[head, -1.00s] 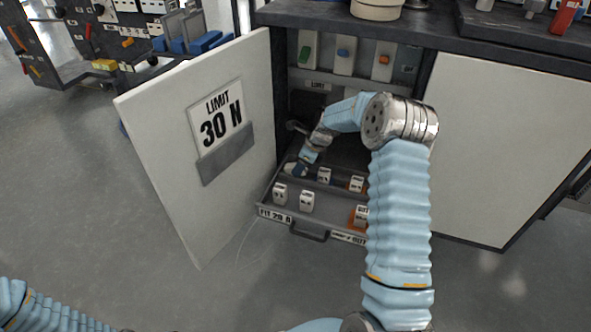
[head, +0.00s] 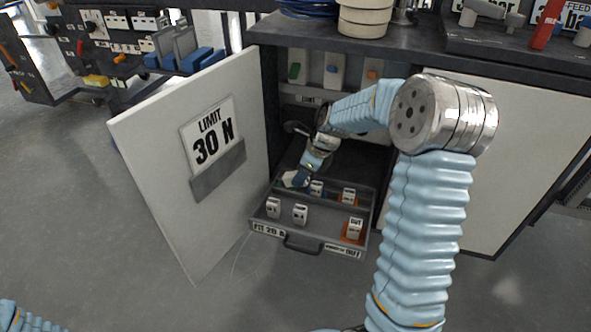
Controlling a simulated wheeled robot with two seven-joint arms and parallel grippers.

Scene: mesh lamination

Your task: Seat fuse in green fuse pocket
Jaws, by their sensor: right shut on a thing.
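A pull-out drawer (head: 270,238) below holds several small white fuses (head: 300,214). My left gripper is out of view; only part of that arm shows at the lower left.
The open white door (head: 150,135), marked LIMIT 30 N, stands left of the drawer. A second white panel (head: 500,150) is at the right. The dark worktop (head: 400,50) overhangs the cabinet opening and carries bowls. The floor in front is clear.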

